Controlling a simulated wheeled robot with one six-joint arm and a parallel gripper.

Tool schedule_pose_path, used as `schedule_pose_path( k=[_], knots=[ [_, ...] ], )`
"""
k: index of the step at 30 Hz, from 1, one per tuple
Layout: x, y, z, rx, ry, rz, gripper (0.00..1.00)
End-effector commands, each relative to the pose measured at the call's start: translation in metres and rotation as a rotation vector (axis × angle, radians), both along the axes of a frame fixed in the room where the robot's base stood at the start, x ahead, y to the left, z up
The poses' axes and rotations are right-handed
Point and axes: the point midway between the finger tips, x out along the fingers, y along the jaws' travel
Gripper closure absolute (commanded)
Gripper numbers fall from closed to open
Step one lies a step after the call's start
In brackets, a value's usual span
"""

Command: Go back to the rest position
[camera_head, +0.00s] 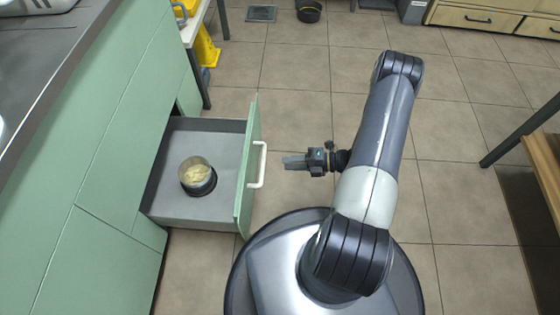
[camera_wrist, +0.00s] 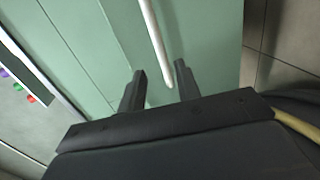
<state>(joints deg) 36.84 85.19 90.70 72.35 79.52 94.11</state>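My gripper (camera_head: 292,161) is over the floor, just right of the pulled-out drawer (camera_head: 215,209). In the wrist view my gripper (camera_wrist: 161,78) has its two fingers apart with nothing held between them. The green drawer front and its white handle (camera_head: 258,165) face my gripper; the handle (camera_wrist: 155,42) also shows in the wrist view, just beyond the fingertips. Fingers and handle look apart in the head view. A round bowl (camera_head: 197,176) with pale contents stands in the open drawer.
Green cabinets (camera_head: 100,190) with a dark counter (camera_head: 45,55) run along the left. A yellow floor sign (camera_head: 207,47) and a dark bucket (camera_head: 308,10) are at the back. A table with a wooden shelf (camera_head: 545,170) is at the right. The tiled floor between is clear.

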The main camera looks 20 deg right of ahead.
Motion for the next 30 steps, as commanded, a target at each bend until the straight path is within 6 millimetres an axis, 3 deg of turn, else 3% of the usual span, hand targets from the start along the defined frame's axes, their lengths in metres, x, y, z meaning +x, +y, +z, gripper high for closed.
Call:
schedule_pose_path(
  k=[6, 17, 30],
  knots=[
    [-0.003, -0.008, 0.001, 0.000, 0.000, 0.000, 0.68],
    [-0.002, -0.004, 0.000, 0.000, 0.001, 0.003, 0.68],
    [0.019, 0.056, -0.015, 0.000, 0.001, 0.006, 0.68]
  ],
)
